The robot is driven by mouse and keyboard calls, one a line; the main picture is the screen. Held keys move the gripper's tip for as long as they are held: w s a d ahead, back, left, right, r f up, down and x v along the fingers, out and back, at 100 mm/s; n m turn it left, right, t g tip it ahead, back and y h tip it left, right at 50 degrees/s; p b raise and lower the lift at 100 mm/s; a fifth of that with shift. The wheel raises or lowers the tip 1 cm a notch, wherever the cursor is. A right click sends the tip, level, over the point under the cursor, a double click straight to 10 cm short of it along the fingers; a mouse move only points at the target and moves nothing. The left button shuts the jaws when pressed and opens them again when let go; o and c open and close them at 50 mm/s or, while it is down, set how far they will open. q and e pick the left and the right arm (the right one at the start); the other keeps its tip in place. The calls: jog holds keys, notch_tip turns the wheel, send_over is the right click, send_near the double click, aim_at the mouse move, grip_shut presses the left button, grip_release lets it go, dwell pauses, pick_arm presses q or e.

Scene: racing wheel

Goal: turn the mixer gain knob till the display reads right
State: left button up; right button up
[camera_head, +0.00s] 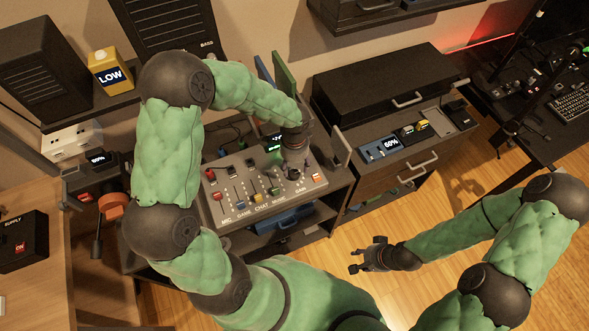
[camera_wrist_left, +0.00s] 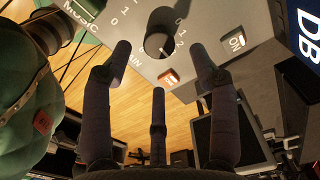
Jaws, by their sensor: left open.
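The mixer (camera_head: 228,210) is a grey panel with colored sliders and labels, on a dark stand in the head view. The black round gain knob (camera_wrist_left: 159,38) shows near the top of the left wrist view, beside scale numbers and a red-orange button. My left gripper (camera_head: 294,170) points down over the mixer's right side; its spread fingers also show in the left wrist view (camera_wrist_left: 160,62), open around the knob's near side. Contact cannot be told. A small display with green text (camera_head: 273,143) is partly hidden by my left arm. My right gripper (camera_head: 358,260) is open and empty over the floor.
A black speaker (camera_head: 42,68) and a yellow "LOW" box (camera_head: 110,72) stand at the left. A dark cabinet (camera_head: 385,170) stands right of the mixer, with a blue "60%" device (camera_head: 380,149) on it. Wooden floor (camera_head: 440,215) is free around my right gripper.

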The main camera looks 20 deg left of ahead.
aim_at(294, 173)
pick_arm(q)
notch_tip(294, 173, up, 7)
jog(key=shift+r, duration=0.15)
dwell(0.7)
